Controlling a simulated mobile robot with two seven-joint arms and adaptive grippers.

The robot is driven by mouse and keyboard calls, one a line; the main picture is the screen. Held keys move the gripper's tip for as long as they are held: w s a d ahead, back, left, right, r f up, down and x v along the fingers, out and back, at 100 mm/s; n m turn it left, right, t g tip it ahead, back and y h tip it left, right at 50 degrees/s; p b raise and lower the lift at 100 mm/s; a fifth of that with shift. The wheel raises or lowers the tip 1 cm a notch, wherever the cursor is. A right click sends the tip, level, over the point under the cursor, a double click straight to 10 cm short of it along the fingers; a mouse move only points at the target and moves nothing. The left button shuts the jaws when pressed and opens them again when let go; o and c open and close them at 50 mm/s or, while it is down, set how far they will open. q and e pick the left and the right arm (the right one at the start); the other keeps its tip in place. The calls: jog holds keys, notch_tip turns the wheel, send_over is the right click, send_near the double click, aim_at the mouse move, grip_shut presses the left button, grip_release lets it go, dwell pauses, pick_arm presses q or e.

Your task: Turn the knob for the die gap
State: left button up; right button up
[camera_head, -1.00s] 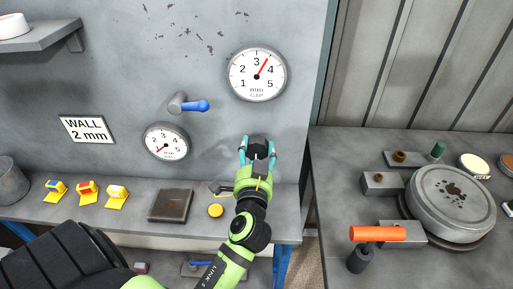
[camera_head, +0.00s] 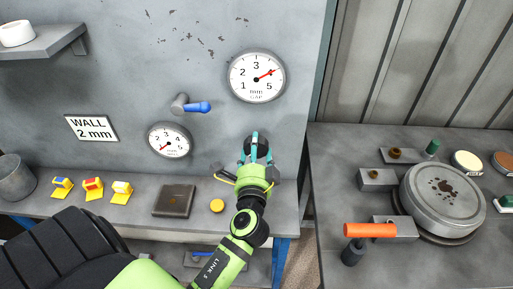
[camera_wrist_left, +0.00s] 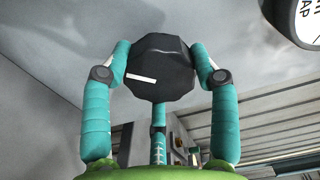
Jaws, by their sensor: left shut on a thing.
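The die gap knob (camera_head: 262,150) is black and many-sided, and sticks out of the grey wall panel below the large gauge. In the wrist view the knob (camera_wrist_left: 165,60) shows a white mark pointing left and slightly up. My left gripper (camera_head: 257,149) is shut on the knob, with teal fingers (camera_wrist_left: 160,72) on both sides and a third finger below. The large gap gauge (camera_head: 256,76), marked 1 to 5, has its red needle at about 4. My right gripper is not in view.
A blue-handled lever (camera_head: 197,107) and a smaller gauge (camera_head: 169,141) are left of the knob. A "WALL 2 mm" sign (camera_head: 91,128) hangs farther left. The shelf below holds a yellow button (camera_head: 217,206) and a dark plate (camera_head: 174,201). A bench (camera_head: 335,190) stands at right.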

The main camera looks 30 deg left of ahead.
pick_arm(q)
jog(key=shift+s+a+f, duration=0.1)
jog(key=shift+a+f, duration=0.05)
jog(key=shift+f, duration=0.1)
dwell(0.3)
jog(key=o, duration=1.1)
jog(key=shift+o, duration=0.2)
jog(key=shift+a+r, duration=0.15)
jog(key=v, duration=1.2)
